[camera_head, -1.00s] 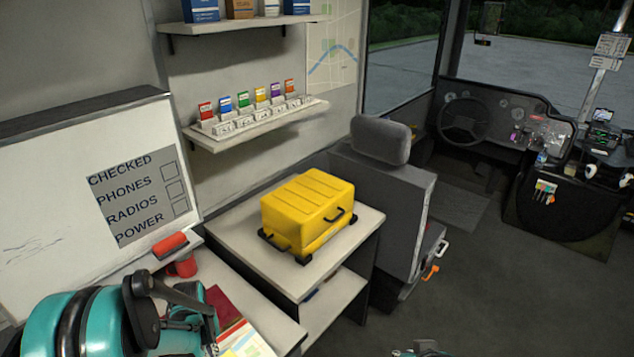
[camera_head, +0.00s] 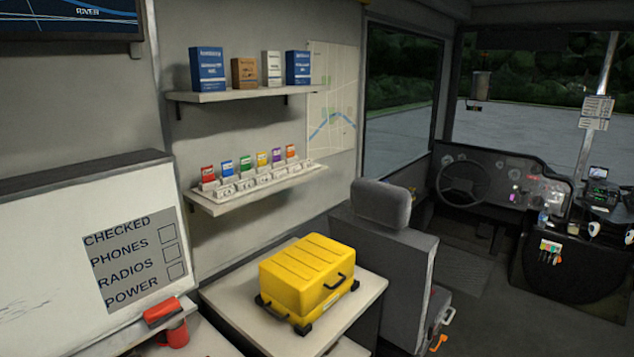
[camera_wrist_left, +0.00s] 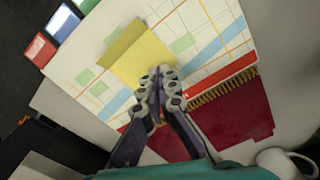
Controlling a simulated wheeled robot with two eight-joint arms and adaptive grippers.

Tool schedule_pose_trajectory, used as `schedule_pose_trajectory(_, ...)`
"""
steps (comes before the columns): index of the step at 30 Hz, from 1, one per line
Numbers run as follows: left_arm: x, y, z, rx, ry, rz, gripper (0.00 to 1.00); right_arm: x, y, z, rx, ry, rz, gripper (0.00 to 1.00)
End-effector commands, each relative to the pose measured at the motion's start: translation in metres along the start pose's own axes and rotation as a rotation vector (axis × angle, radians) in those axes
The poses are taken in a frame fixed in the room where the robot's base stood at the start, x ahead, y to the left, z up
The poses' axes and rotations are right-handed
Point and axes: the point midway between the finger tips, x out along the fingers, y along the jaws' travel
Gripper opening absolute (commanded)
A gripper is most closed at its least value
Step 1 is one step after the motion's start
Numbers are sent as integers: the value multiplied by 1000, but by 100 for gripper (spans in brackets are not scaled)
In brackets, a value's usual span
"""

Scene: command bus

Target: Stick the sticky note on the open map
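In the left wrist view, the yellow sticky note (camera_wrist_left: 143,56) lies over the open map (camera_wrist_left: 205,22), a white sheet with blue, green and orange marks. My left gripper (camera_wrist_left: 160,76) has its fingertips together at the note's lower edge and looks shut on it. Whether the note touches the map is hard to tell. A dark red spiral-bound book (camera_wrist_left: 235,112) lies beside the map. Neither gripper shows in the head view.
A white mug (camera_wrist_left: 283,160) stands near the book. In the head view, a yellow case (camera_head: 305,278) sits on the side desk. A red mug (camera_head: 174,336) stands by the whiteboard (camera_head: 60,240). Shelves with coloured tabs (camera_head: 245,165) and boxes (camera_head: 245,72) hang on the wall.

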Motion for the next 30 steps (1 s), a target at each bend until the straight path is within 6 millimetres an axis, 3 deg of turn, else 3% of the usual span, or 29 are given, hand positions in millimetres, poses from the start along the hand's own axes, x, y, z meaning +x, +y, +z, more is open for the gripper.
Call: schedule_pose_trajectory(30,7,0,0,0,0,0,0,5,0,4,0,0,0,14)
